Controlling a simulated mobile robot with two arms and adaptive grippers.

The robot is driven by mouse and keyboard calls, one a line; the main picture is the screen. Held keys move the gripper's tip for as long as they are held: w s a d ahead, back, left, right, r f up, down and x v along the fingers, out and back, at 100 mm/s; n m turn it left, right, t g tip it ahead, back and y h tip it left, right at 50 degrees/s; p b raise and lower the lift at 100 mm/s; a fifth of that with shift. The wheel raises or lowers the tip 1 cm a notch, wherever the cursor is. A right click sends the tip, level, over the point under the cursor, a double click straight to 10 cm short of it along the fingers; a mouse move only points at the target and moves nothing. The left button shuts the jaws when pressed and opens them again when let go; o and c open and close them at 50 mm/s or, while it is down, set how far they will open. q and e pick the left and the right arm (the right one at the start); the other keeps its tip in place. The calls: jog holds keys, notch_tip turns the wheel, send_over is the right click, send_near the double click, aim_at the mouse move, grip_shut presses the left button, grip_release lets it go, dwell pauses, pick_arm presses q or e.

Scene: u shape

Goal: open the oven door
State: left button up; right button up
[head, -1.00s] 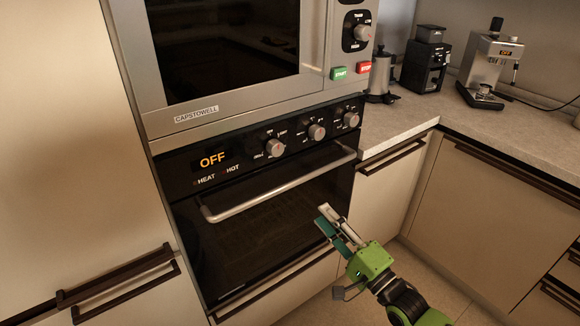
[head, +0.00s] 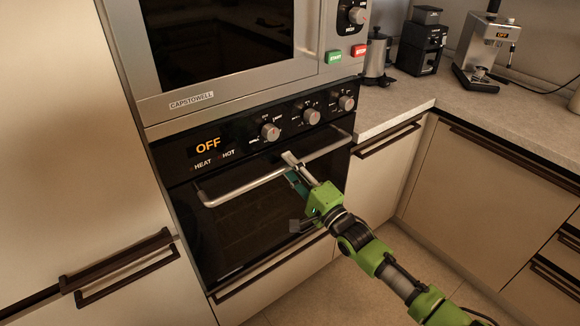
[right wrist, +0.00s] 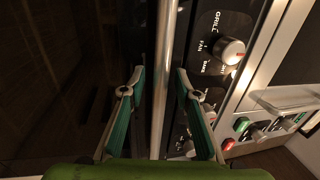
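The oven door (head: 240,222) is dark glass and stands shut below the control panel. Its silver bar handle (head: 238,190) runs across the top of the door. My right gripper (head: 294,168) is at the handle, right of its middle. In the right wrist view the handle (right wrist: 166,70) runs between the two open fingers of the gripper (right wrist: 160,90), with a gap on each side. My left gripper is not in view.
A microwave (head: 225,50) sits above the oven. The panel knobs (head: 311,117) are close above the handle. A counter (head: 400,110) with a coffee machine (head: 488,50) is at right. Floor (head: 350,290) is clear in front.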

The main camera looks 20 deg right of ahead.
grip_shut()
